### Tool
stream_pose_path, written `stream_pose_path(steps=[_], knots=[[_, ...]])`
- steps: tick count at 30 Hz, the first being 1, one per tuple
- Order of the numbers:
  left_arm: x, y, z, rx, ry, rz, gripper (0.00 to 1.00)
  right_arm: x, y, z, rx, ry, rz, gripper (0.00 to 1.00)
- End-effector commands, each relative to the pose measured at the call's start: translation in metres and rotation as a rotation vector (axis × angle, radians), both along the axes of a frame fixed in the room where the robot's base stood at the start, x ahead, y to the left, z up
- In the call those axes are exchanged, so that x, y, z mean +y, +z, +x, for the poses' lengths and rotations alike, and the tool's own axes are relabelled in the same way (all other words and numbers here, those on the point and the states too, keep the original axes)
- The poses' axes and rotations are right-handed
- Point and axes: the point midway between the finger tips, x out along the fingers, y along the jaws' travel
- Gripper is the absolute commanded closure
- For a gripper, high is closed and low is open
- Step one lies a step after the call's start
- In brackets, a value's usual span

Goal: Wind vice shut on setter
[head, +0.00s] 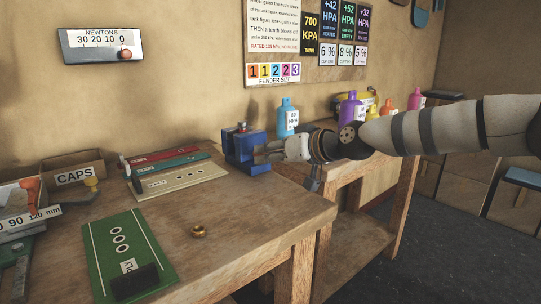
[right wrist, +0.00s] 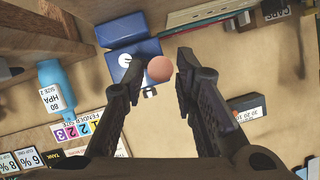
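The blue vice (head: 245,152) stands at the back right corner of the near wooden bench. A small dark, reddish-topped piece (head: 242,127) shows at its top; I cannot tell whether this is the setter. My right gripper (head: 268,151) is at the right side of the vice. In the right wrist view its fingers (right wrist: 158,60) are apart, with a pinkish-orange ball (right wrist: 159,69) showing between them in front of the blue vice (right wrist: 132,62). Contact with the ball cannot be told. A brass ring-like piece (head: 199,231) lies on the bench. My left gripper is not in view.
A green card (head: 133,245) with a dark block lies at the front of the bench. Long coloured boards (head: 180,180) lie left of the vice. Bottles, including a blue one (head: 287,118), stand on the farther bench. A Newtons gauge (head: 100,45) is on the wall.

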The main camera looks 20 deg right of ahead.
Motion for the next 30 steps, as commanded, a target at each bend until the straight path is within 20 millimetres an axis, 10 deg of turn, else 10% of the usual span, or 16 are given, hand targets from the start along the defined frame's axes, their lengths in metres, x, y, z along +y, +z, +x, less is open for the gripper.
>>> stream_pose_path(steps=[16,30], knots=[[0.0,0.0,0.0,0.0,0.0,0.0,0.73,-0.03,0.027,-0.06,-0.001,0.0,-0.001,0.74],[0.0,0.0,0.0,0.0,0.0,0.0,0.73,-0.031,0.027,-0.062,0.0,0.0,0.0,0.74]])
